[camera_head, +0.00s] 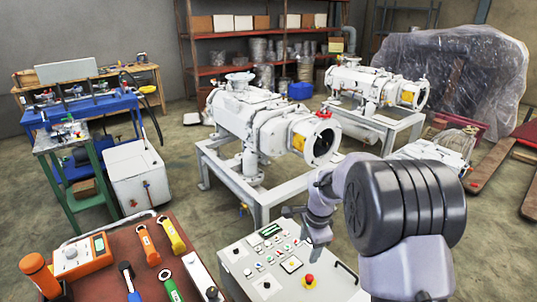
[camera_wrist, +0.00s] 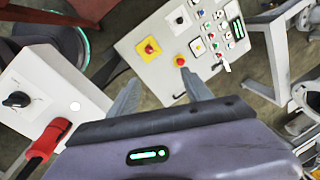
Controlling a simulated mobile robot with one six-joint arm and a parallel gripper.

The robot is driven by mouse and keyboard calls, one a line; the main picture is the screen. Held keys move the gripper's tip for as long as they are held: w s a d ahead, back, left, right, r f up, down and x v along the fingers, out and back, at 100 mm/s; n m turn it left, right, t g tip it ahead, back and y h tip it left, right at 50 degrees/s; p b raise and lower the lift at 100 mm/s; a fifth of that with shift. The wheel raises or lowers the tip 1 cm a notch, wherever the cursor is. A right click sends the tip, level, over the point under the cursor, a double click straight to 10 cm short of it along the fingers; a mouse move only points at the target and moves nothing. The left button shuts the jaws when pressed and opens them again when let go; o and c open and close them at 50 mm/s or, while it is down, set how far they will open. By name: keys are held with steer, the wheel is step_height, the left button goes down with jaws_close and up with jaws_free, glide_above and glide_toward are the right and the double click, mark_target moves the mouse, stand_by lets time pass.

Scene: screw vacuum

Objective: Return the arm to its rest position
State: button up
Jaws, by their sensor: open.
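My arm (camera_head: 405,205) reaches in from the lower right of the head view, with its wrist bent over the control panel. My gripper shows small in the head view (camera_head: 300,220), above the rear part of the panel. In the wrist view my gripper (camera_wrist: 160,93) has its two grey fingers spread apart, with nothing between them. Beyond the fingers is the control panel (camera_head: 290,262), also in the wrist view (camera_wrist: 158,80), with its red button on a yellow base (camera_wrist: 149,48). The fingers appear clear of the panel, but the exact gap cannot be told.
A white vacuum pump (camera_head: 262,120) on a metal frame stands behind the panel; a second pump (camera_head: 375,88) is farther back. A brown tool tray (camera_head: 110,285) with several tools is at lower left.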

steer(key=s+r+n+t, duration=0.1)
steer(key=s+r+n, duration=0.1)
steer(key=s+r, duration=0.45)
steer(key=s+r+n, duration=0.2)
steer(key=s+r, duration=0.2)
steer(key=r, duration=0.5)
steer(key=s+a+r+n+t, duration=0.1)
steer(key=s+n, duration=0.1)
steer(key=s, duration=0.5)
steer(key=s+a+r+n+t+y, duration=0.1)
steer(key=s+n, duration=0.1)
steer(key=s, duration=0.5)
steer(key=s+r+n, duration=0.1)
steer(key=s+n, duration=0.1)
steer(key=s, duration=0.5)
steer(key=shift+a+r+n+t, duration=0.4)
